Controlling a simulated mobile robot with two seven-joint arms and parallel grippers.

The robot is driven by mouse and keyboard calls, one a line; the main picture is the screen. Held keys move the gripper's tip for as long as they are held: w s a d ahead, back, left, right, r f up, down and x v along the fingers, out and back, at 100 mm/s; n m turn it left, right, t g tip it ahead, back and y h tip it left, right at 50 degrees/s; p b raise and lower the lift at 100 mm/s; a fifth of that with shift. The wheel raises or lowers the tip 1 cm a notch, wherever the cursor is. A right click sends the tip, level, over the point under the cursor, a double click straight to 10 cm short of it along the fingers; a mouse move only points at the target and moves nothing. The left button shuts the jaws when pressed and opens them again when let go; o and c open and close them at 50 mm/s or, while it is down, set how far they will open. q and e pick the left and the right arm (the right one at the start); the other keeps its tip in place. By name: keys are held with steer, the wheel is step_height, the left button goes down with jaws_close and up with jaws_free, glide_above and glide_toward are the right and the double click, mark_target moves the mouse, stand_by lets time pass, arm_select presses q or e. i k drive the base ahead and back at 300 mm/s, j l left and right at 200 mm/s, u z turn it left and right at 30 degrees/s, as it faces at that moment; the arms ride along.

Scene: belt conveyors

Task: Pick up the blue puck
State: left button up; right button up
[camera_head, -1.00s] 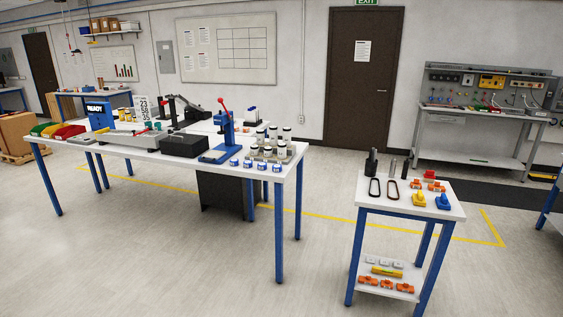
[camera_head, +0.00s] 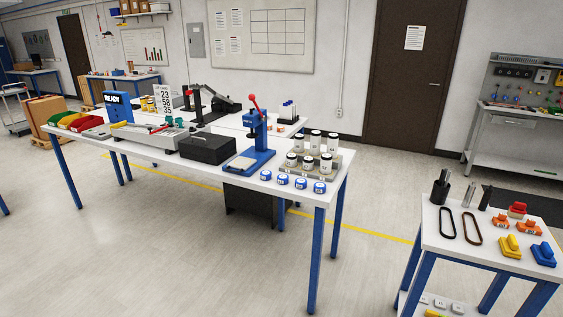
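Several small round blue pieces with white markings, puck-like, stand in a row on the front right of the long white table (camera_head: 215,183). They include a left one (camera_head: 266,175), a middle one (camera_head: 300,183) and a right one (camera_head: 320,187). I cannot tell which of them is the blue puck. A blue block-like piece (camera_head: 543,254) lies on the small cart (camera_head: 455,263) at the right, beside a yellow one (camera_head: 511,246). Neither of my grippers is in view.
Open floor (camera_head: 190,265) lies in front of the table, with a gap between table and cart.

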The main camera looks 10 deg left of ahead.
mark_target(266, 175)
steer(key=i+j, duration=1.75)
